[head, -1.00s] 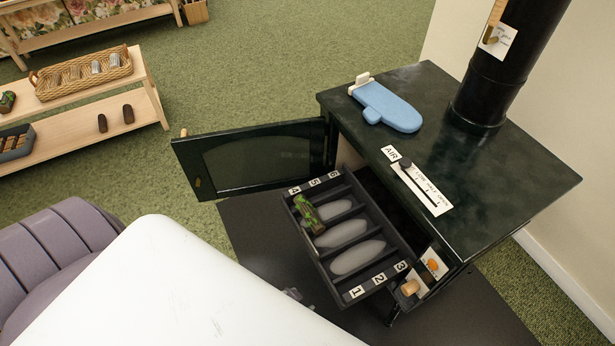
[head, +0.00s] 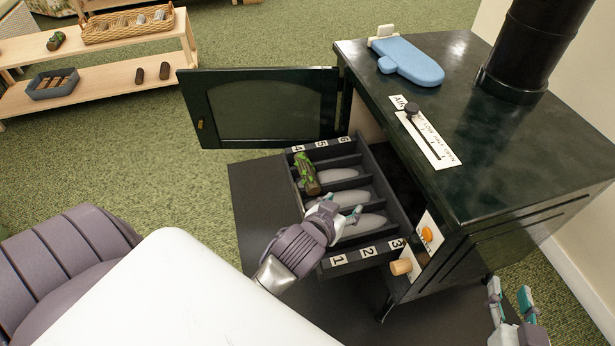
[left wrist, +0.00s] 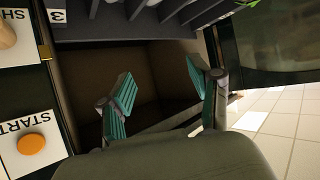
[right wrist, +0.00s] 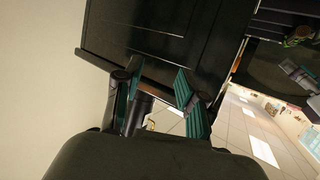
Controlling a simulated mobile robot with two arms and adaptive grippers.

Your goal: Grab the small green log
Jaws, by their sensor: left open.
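A green, moss-patterned log (head: 307,173) lies in a slot at the far left end of the dark numbered tray (head: 330,262), pulled out of the stove. Another green log (head: 56,41) lies on the top board of the wooden shelf at the upper left; I cannot tell which is the small one. My left gripper (head: 340,212) is open and empty over the tray's middle slots, apart from the green log there. A sliver of green shows at the top of the left wrist view (left wrist: 246,3). My right gripper (head: 510,292) is open and empty beside the stove's right side.
The stove (head: 490,150) stands right, its glass door (head: 265,108) swung open to the left behind the tray. A blue mitt (head: 408,62) lies on top. A wooden knob (head: 401,267) projects beside the tray. A white surface (head: 190,290) fills the lower left.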

